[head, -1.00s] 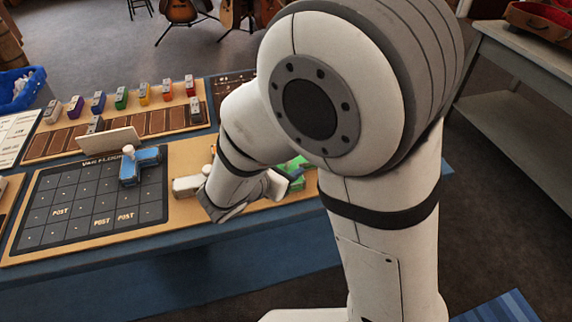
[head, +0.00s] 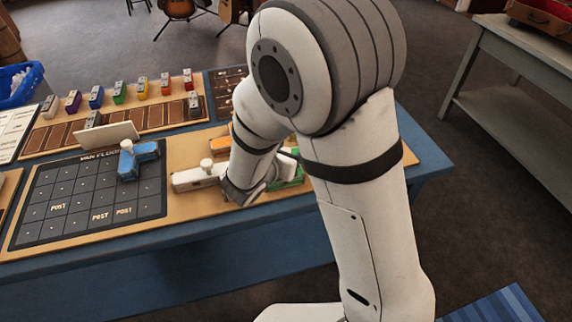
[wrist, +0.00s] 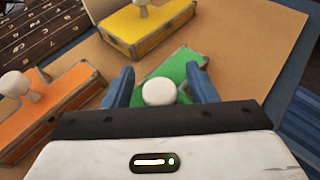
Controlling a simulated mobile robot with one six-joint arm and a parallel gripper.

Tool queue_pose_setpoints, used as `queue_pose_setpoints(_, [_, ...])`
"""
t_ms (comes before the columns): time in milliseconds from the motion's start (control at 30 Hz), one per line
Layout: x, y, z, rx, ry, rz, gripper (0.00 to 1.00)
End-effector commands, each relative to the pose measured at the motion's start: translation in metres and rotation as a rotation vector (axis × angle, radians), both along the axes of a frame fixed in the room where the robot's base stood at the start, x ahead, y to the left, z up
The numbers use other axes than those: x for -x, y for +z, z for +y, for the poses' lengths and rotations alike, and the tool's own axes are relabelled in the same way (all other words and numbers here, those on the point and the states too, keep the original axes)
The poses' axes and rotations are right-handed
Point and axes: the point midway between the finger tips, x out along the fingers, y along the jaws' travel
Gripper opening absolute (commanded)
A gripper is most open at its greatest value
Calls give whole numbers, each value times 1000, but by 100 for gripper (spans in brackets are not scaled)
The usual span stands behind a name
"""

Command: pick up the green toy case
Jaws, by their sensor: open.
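The green toy case (wrist: 182,64) lies on the tan board, with a round white knob (wrist: 158,92) on top. In the wrist view my gripper (wrist: 159,68) is open, its blue fingers on either side of the knob above the case. I cannot tell whether the fingers touch it. The gripper's body hides the near part of the case. In the head view only a bit of the green case (head: 287,182) shows behind my arm, and my fingertips are hidden.
A yellow case (wrist: 140,28) and an orange case (wrist: 45,108), both with white knobs, lie close by. In the head view a white case (head: 195,179) lies left of my wrist and a blue piece (head: 138,158) sits on the dark grid board (head: 60,190).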

Motion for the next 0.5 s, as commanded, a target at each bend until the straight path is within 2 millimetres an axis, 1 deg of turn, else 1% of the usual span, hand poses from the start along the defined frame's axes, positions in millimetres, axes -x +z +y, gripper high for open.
queue_pose_setpoints(67, [0,0,0,0,0,0,52])
queue_pose_setpoints(500, [0,0,1,0,1,0,17])
